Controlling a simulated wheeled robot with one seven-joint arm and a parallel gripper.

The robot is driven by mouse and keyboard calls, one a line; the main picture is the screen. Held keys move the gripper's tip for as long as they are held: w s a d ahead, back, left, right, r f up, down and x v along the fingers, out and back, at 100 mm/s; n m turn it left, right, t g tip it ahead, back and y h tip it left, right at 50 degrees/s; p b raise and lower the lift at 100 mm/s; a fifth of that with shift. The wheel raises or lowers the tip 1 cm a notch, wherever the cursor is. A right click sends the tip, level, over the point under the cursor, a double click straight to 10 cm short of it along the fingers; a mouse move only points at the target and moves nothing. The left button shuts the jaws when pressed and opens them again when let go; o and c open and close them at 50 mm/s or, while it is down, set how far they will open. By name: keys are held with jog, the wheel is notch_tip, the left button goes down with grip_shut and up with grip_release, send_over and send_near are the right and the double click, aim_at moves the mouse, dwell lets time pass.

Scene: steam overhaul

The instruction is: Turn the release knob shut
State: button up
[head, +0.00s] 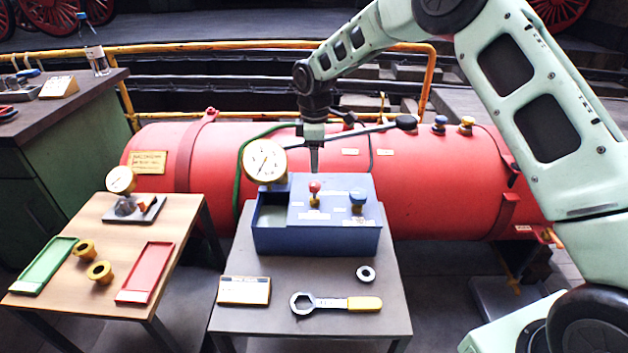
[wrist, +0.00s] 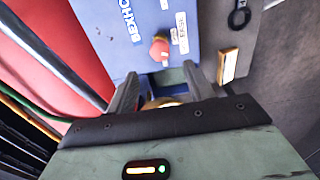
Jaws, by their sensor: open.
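A blue box (head: 318,238) stands on the grey table (head: 235,305). A red knob (head: 314,187) on a brass base and a blue knob (head: 358,196) stand on its top. The red knob also shows in the wrist view (wrist: 159,48), ahead of my fingertips.
A red boiler (head: 440,185) lies behind, with a black-ended lever (head: 406,122) near my gripper. A spanner (head: 335,304), a ring (head: 365,273) and a plaque (head: 244,290) lie before the box. A wooden table (head: 180,220) with trays stands left.

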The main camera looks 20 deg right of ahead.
aim_at(315, 183)
notch_tip(315, 183, down, 8)
dwell(0.5)
jog(key=c, duration=1)
